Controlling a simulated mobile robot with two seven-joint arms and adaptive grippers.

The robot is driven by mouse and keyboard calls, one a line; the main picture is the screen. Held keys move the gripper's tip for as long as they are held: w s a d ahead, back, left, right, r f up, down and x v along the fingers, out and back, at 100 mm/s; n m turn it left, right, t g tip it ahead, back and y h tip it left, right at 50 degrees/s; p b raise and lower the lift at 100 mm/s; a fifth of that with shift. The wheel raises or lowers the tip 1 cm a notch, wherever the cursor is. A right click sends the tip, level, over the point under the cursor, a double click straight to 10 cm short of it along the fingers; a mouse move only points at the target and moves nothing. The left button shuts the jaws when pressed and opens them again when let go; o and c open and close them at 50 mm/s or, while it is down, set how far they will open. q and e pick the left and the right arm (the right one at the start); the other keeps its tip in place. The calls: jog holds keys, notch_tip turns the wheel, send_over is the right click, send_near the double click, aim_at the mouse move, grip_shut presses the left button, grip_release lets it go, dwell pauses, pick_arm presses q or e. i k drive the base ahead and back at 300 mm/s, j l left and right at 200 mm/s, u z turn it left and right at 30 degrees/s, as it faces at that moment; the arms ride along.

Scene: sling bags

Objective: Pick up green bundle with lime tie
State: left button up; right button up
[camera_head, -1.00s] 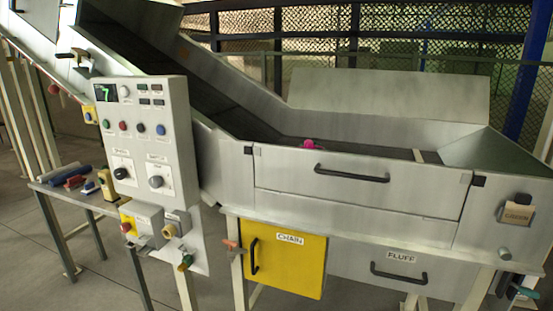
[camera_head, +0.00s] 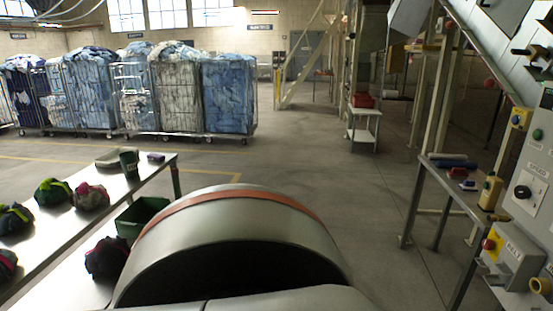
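A dark green bundle with a lime tie (camera_head: 52,191) sits on the metal table (camera_head: 140,178) at the left of the head view. Another dark bundle with a lime strip (camera_head: 15,218) lies nearer, close to the left picture edge; its cloth colour is hard to tell. A maroon bundle with a pink tie (camera_head: 90,196) sits just right of the green one. Neither of my grippers shows in the view.
A large rounded metal body with an orange band (camera_head: 240,215) fills the lower middle. Laundry cages (camera_head: 228,95) stand behind. Free floor (camera_head: 330,165) lies centrally; a control panel stands right.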

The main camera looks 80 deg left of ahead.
aim_at(51, 191)
jog(key=u, duration=5.6)
jog(key=i+j+u, duration=0.1)
jog(key=u, duration=0.35)
jog(key=i+j+u, duration=0.1)
jog(key=u, duration=0.4)
jog(key=i+u, duration=0.1)
jog(key=u, duration=0.35)
jog(key=i+z, duration=0.2)
jog(key=i, duration=0.5)
jog(key=i+j+z, duration=0.2)
jog(key=i, duration=0.5)
jog(key=i+z, duration=0.5)
jog(key=i+j+z, duration=0.15)
jog(key=i+z, duration=0.3)
jog(key=i, duration=0.3)
